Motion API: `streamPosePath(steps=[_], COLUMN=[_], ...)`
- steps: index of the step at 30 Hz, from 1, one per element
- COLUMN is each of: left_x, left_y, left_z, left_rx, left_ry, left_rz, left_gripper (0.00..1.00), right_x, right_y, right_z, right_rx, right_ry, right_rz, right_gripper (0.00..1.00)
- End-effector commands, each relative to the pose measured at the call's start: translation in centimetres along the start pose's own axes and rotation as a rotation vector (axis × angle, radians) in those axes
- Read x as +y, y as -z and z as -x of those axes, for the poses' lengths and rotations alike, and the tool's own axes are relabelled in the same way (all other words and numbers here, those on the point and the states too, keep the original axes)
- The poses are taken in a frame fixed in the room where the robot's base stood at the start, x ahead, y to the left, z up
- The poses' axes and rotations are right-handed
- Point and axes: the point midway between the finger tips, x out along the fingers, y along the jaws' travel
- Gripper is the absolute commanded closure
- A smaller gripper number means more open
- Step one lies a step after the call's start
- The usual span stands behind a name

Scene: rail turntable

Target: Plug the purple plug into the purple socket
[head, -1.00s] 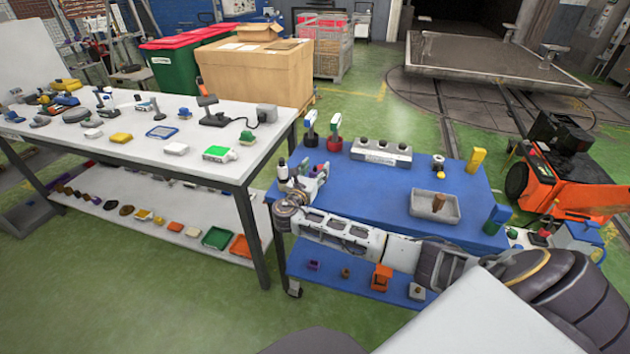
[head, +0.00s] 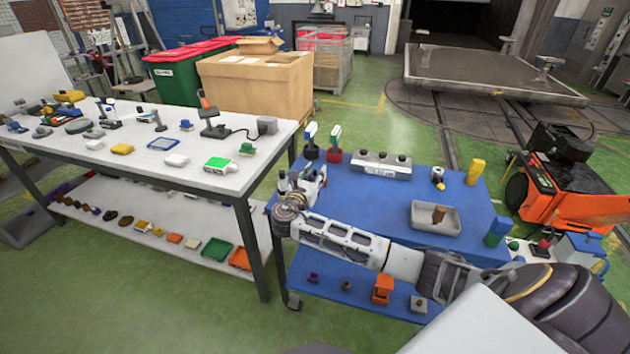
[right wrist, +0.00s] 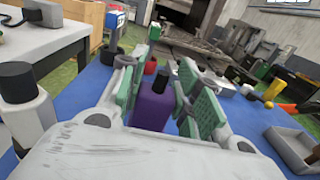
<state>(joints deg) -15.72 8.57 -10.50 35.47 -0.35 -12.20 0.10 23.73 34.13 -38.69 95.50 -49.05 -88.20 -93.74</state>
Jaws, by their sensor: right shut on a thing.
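My right gripper (right wrist: 160,88) has green pads and is shut on the purple plug (right wrist: 151,109), a purple block with a black top, in the right wrist view. In the head view my right gripper (head: 312,177) is over the left edge of the blue table (head: 362,220), and the plug is mostly hidden there. A grey block (head: 381,164) with several dark round tops stands farther back on the table. I cannot make out a purple socket for certain. My left gripper is not in view.
A blue-topped tool (head: 311,140) and a red-based one (head: 334,143) stand behind the gripper. A grey tray (head: 421,224), a yellow block (head: 475,171) and a blue-green block (head: 496,230) are on the right. A white table (head: 215,178) with many items stands left. The table middle is clear.

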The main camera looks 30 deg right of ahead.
Motion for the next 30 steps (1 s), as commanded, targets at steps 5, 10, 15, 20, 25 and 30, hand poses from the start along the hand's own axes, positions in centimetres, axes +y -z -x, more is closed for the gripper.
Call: streamPosePath(steps=[5, 10, 15, 20, 25, 30], left_x=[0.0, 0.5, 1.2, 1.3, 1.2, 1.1], left_y=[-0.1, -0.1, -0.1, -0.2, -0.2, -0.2], left_z=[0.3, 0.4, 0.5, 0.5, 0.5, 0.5], left_rx=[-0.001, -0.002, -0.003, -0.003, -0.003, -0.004], left_ry=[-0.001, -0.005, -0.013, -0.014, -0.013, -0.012], left_rz=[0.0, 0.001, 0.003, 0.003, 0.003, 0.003], left_gripper=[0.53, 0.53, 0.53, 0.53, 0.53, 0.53], right_x=[0.0, 0.0, 0.0, 0.0, 0.0, 0.0], right_y=[-2.9, -5.2, -6.5, -6.8, -6.8, -6.8], right_z=[0.0, 0.0, 0.0, 0.0, 0.0, 0.0], right_rx=[-0.001, -0.001, -0.001, -0.001, -0.001, -0.001], right_ry=[0.0, -0.001, 0.0, 0.0, 0.0, 0.0], right_rz=[-0.003, -0.003, -0.001, 0.0, 0.0, 0.0], right_gripper=[0.94, 0.94, 0.94, 0.94, 0.94, 0.94])
